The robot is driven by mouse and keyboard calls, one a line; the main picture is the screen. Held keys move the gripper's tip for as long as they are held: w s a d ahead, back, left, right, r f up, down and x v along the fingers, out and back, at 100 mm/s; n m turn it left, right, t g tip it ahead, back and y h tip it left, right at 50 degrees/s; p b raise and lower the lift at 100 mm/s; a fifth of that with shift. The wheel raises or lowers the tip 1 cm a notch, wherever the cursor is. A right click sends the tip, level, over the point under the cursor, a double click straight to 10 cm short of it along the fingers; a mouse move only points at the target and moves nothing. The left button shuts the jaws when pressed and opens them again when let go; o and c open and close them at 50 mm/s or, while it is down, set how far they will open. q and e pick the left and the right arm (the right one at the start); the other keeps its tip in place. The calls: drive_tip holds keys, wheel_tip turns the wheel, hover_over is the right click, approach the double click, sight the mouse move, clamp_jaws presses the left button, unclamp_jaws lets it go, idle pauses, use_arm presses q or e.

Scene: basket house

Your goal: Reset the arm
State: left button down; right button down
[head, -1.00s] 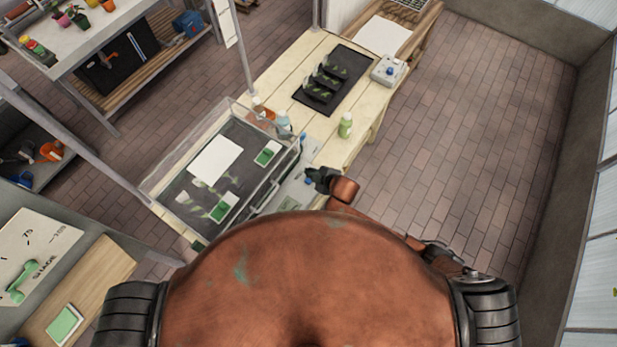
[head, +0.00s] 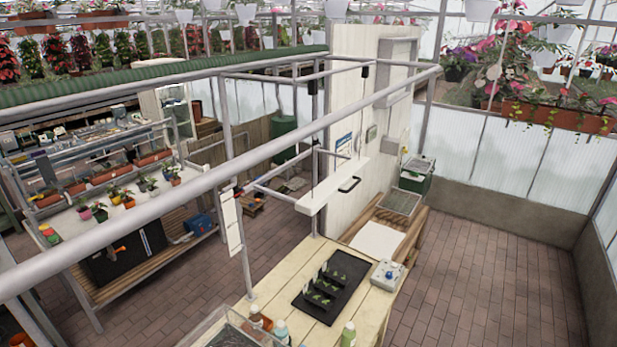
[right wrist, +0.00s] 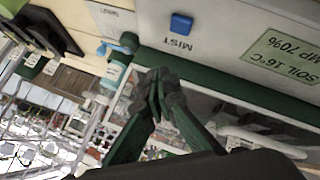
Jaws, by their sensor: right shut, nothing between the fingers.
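My right gripper (right wrist: 155,88) shows in the right wrist view with its dark green fingers together and nothing between them. It is in front of a grey panel (right wrist: 225,45) that has a blue button (right wrist: 181,23) marked MIST. It looks apart from the button; whether it touches anything else I cannot tell. Neither arm nor gripper shows in the head view. My left gripper is out of view.
In the head view a pale wooden table (head: 283,311) carries a black seedling tray (head: 332,293), a white box with a blue knob (head: 388,275) and bottles. A clear-walled case (head: 225,326) is at the bottom edge. Metal rails cross overhead. Brick floor (head: 480,270) is open at right.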

drive_tip(key=s+d+r+m+g+h, duration=0.15)
drive_tip(key=s+d+r+m, duration=0.3)
drive_tip(key=s+d, duration=0.6)
drive_tip(key=s+d+r+m+g+h, duration=0.1)
drive_tip(key=s+d+r+m+h, duration=0.2)
drive_tip(key=s+d+m, duration=0.7)
drive_tip(key=s+d+r+m+g+h, duration=0.1)
drive_tip(key=s+d+r+m+h, duration=0.15)
drive_tip(key=s+d, duration=0.85)
wheel_tip(320, 180, down, 38)
drive_tip(key=w+d+n+g+y+b, duration=0.1)
drive_tip(key=w+d+n+b, duration=0.1)
drive_tip(key=b, duration=0.9)
drive_tip(key=s+f+b, duration=0.3)
drive_tip(key=s+f, duration=0.4)
drive_tip(key=f, duration=0.3)
drive_tip(key=s+f+g+b, duration=0.1)
drive_tip(key=s+f+b, duration=0.3)
drive_tip(key=f, duration=0.6)
drive_tip(key=s+f+g+b, duration=0.1)
drive_tip(key=s+f+b, duration=0.2)
drive_tip(key=s+f, duration=0.6)
drive_tip(key=shift+s+f+b, duration=0.35)
drive_tip(key=shift+f, duration=0.55)
drive_tip(key=shift+a, duration=0.1)
